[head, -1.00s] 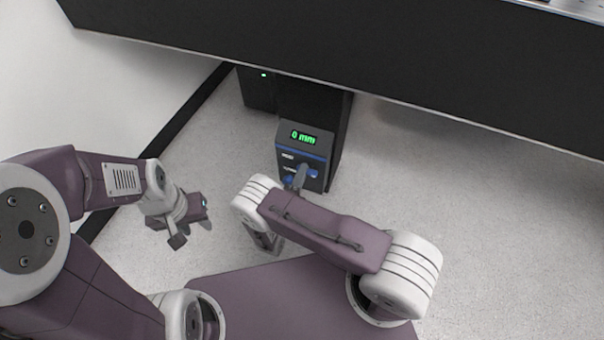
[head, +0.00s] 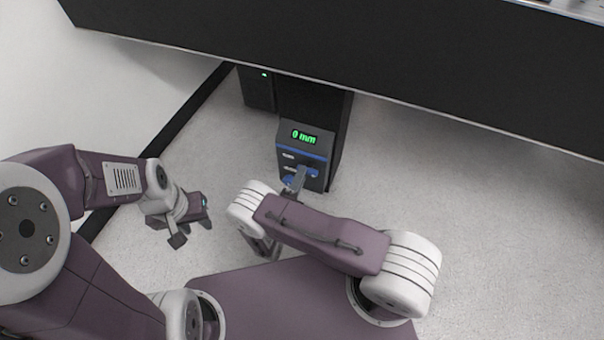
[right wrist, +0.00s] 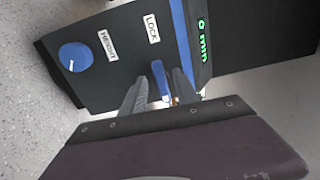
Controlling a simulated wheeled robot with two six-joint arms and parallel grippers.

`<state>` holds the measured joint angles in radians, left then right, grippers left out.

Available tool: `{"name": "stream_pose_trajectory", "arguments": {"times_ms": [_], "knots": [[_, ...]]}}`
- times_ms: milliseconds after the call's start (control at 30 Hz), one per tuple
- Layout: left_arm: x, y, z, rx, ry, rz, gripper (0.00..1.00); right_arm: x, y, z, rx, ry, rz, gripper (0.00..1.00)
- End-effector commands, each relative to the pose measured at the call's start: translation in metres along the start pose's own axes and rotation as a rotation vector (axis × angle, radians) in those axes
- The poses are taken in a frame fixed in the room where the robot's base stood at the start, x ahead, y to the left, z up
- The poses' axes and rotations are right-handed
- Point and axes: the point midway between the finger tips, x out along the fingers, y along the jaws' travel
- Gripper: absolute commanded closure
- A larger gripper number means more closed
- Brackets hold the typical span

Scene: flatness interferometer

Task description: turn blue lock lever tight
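The blue lock lever (right wrist: 160,80) sits under the LOCK label on a black panel in the right wrist view. My right gripper (right wrist: 160,88) is open, with one grey finger on each side of the lever. The right finger is close to the lever; I cannot tell whether it touches. In the head view the right gripper (head: 299,178) is at the front of the black unit and partly covers its controls. My left gripper (head: 192,230) is open and empty above the floor, left of the unit.
A round blue HEIGHT knob (right wrist: 73,57) is on the same panel, left of the lever. A green display (head: 304,136) reads 0 mm above the controls. A large black table edge (head: 350,70) overhangs behind. The floor (head: 440,180) to the right is clear.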

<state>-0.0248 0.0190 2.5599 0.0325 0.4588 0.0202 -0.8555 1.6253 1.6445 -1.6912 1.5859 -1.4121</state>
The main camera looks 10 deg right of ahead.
Motion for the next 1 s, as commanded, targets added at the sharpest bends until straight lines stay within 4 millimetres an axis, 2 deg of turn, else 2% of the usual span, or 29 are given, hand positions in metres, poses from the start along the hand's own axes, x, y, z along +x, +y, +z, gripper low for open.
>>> {"name": "stream_pose_trajectory", "arguments": {"times_ms": [200,400,1000], "knots": [[0.0,0.0,0.0,0.0,0.0,0.0,0.64,-0.047,0.001,0.001,-0.001,-0.008,0.001,0.64],[0.002,0.0,0.0,0.0,0.0,0.0,0.64,-0.072,0.001,0.001,-0.001,-0.003,0.001,0.64],[0.001,0.0,0.0,0.0,0.0,0.0,0.64,-0.072,-0.002,-0.002,0.01,0.013,0.005,0.64]]}}
